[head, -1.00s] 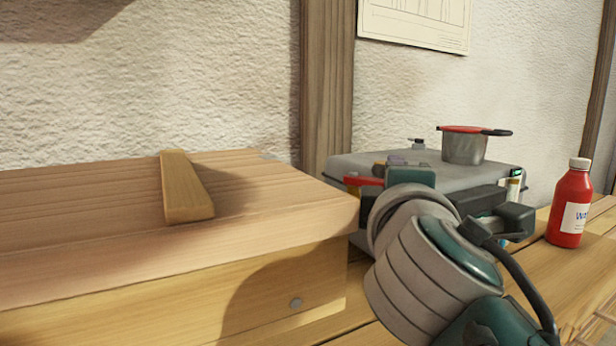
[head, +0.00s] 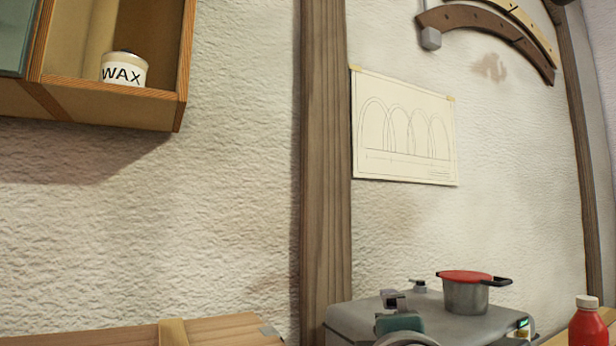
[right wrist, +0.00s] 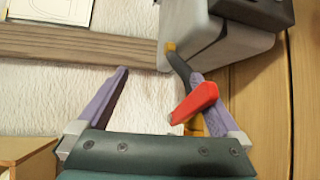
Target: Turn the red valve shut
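The red valve lever (right wrist: 195,102) shows in the right wrist view, between my right gripper's purple fingers and close to the right-hand one. I cannot tell whether that finger touches it. A yellow part (right wrist: 195,128) shows just below the lever. My right gripper (right wrist: 158,76) is open, its fingers well apart. In the head view only the top of my right wrist (head: 402,322) and part of the gripper show, in front of the grey metal box (head: 355,318); the valve is hidden or below the frame there. My left gripper is in neither current view.
A pot (head: 466,297) with a red lid stands on the grey box. A red bottle (head: 588,328) is at the lower right. A wooden chest (head: 230,330) edges in at lower left. A wooden post (head: 324,170) and a shelf with a wax tin (head: 124,70) are on the wall.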

